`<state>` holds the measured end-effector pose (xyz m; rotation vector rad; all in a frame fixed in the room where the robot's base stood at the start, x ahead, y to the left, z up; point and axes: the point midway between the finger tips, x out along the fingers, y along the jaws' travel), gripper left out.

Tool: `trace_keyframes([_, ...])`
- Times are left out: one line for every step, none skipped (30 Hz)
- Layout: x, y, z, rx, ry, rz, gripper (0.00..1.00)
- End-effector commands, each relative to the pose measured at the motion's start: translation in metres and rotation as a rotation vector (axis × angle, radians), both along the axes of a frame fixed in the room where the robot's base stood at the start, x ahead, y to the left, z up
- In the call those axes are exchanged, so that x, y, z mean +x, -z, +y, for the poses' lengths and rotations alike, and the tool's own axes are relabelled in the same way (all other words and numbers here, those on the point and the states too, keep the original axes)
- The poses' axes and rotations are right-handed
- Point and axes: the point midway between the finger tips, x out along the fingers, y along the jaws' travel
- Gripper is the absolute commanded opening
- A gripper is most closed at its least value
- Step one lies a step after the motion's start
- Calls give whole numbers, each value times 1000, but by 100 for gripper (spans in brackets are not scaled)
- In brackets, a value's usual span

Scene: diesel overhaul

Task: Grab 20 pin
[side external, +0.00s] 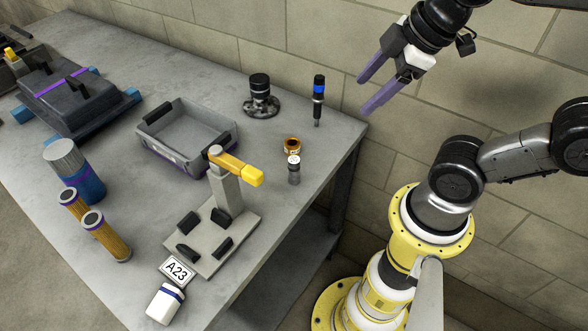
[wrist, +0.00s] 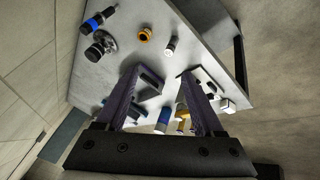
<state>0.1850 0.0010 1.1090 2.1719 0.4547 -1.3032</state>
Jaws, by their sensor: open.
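A short grey metal pin (side external: 294,172) with a white, dark-marked top stands upright on the table near its right edge. The marking is too small to read for certain. The pin also shows near the top of the wrist view (wrist: 171,46). My gripper (side external: 366,95) has two purple fingers, spread apart with nothing between them. It is in the air, above and to the right of the pin in the side view. In the wrist view the fingers (wrist: 160,74) point toward the table, and the pin lies beyond their tips.
A brass ring (side external: 292,145) stands close behind the pin. A blue-and-black tool (side external: 318,100) and a black cylinder on a round base (side external: 260,97) stand farther back. A fixture with a yellow lever (side external: 238,168) is left of the pin. A grey bin (side external: 183,115) lies beyond.

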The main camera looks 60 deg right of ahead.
Motion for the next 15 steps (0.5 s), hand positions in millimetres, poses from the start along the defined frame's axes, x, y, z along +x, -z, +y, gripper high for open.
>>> trace_keyframes([9,-1,1,-49,-99,20,70])
trace_keyframes([14,-1,2,-80,-164,32,70])
trace_keyframes([22,-1,3,-120,-252,48,70])
trace_keyframes([27,-1,4,-149,-318,62,70])
trace_keyframes([34,0,5,-177,-387,78,70])
trace_keyframes([43,2,6,-213,-478,99,70])
trace_keyframes([50,4,8,-237,-548,115,70])
trace_keyframes([57,7,9,-262,-620,134,70])
trace_keyframes([67,12,12,-291,-718,160,70])
trace_keyframes([75,17,14,-311,-791,178,70])
trace_keyframes([84,23,16,-327,-866,202,70])
trace_keyframes([95,32,20,-344,-960,231,70])
trace_keyframes([102,39,23,-352,-1021,252,70])
trace_keyframes([108,46,25,-356,-1072,271,70])
trace_keyframes([116,56,28,-357,-1125,297,70])
